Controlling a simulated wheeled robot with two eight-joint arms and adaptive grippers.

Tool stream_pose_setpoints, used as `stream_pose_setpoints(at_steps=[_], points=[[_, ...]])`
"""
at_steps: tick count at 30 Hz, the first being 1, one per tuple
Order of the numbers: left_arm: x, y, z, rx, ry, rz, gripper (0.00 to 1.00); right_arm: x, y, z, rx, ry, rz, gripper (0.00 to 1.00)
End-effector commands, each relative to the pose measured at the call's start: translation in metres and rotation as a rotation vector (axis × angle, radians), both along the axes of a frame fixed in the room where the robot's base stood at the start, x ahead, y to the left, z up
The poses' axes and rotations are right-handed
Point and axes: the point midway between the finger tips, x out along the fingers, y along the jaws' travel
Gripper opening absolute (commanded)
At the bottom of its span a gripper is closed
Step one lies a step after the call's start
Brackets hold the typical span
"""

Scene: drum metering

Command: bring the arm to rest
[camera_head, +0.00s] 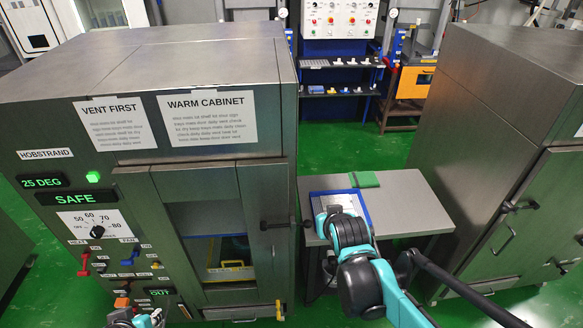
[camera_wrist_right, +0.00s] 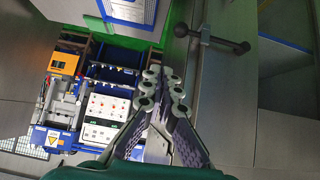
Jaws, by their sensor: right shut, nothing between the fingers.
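My right arm (camera_head: 350,235) reaches in from the lower right and ends over the small grey table, beside the cabinet's right edge. Its gripper is mostly hidden behind the wrist in the head view. In the right wrist view my right gripper (camera_wrist_right: 165,82) has its fingers together, with nothing between them. A dark bar handle with a round knob (camera_wrist_right: 210,38) shows just beyond and right of the fingertips, apart from them. A grey and teal part of my left gripper (camera_head: 138,318) shows at the bottom edge of the head view; its jaws cannot be made out.
The warm cabinet (camera_head: 140,50) fills the left, with a handle (camera_head: 280,223) at its front and a yellow item (camera_head: 230,271) inside. The grey table (camera_head: 410,205) bears a blue-edged tray (camera_head: 367,208) and green cloth (camera_head: 364,179). Another steel cabinet (camera_head: 500,90) stands right. Green floor lies between.

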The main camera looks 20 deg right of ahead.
Motion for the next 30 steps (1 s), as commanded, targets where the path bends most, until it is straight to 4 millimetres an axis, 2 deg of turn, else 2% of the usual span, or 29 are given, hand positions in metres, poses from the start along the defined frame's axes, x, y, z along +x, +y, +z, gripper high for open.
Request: stream_pose_setpoints(at_steps=[4, 7, 12, 15, 18, 22, 30], points=[[0.0, 0.0, -0.004, 0.0, 0.0, 0.0, 0.26, -0.002, 0.003, -0.004, 0.002, 0.004, 0.006, 0.0], [0.0, 0.0, -0.024, 0.0, 0.0, 0.0, 0.26, -0.015, 0.021, -0.022, 0.009, 0.028, 0.041, 0.0], [0.0, 0.0, -0.076, 0.0, 0.0, 0.0, 0.26, -0.058, 0.069, -0.074, 0.029, 0.106, 0.149, 0.0], [0.0, 0.0, -0.099, 0.0, 0.0, 0.0, 0.26, -0.084, 0.091, -0.1, 0.038, 0.151, 0.207, 0.0], [0.0, 0.0, -0.113, 0.0, 0.0, 0.0, 0.26, -0.103, 0.106, -0.116, 0.043, 0.183, 0.25, 0.0], [0.0, 0.0, -0.117, 0.0, 0.0, 0.0, 0.26, -0.114, 0.113, -0.122, 0.045, 0.202, 0.273, 0.0], [0.0, 0.0, -0.114, 0.0, 0.0, 0.0, 0.26, -0.115, 0.114, -0.119, 0.046, 0.203, 0.275, 0.0]])
